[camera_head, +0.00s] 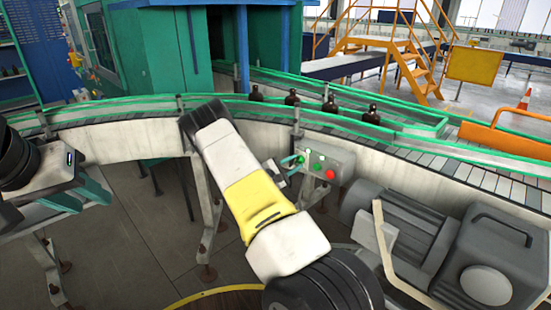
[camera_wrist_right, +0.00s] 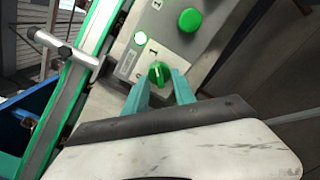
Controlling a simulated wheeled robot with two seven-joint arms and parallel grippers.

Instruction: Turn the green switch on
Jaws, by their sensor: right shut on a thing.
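The green switch (camera_wrist_right: 158,73) is a round knob with a raised ridge on a grey control panel (camera_wrist_right: 211,57). Marks "1" and "0" are printed beside it. My right gripper (camera_wrist_right: 161,84) has its two teal fingers closed on either side of the knob, holding it. In the head view the right gripper (camera_head: 291,160) reaches the left side of the panel, and the switch is mostly hidden there. My left gripper (camera_head: 84,198) is at the far left, away from the panel, with its teal fingers apart and nothing between them.
On the panel are a green button (camera_head: 317,167) and a red button (camera_head: 330,174). A curved conveyor (camera_head: 385,154) runs behind, with several amber bottles (camera_head: 330,104). A grey motor (camera_head: 415,220) stands right of the panel. Open floor (camera_head: 130,250) lies at lower left.

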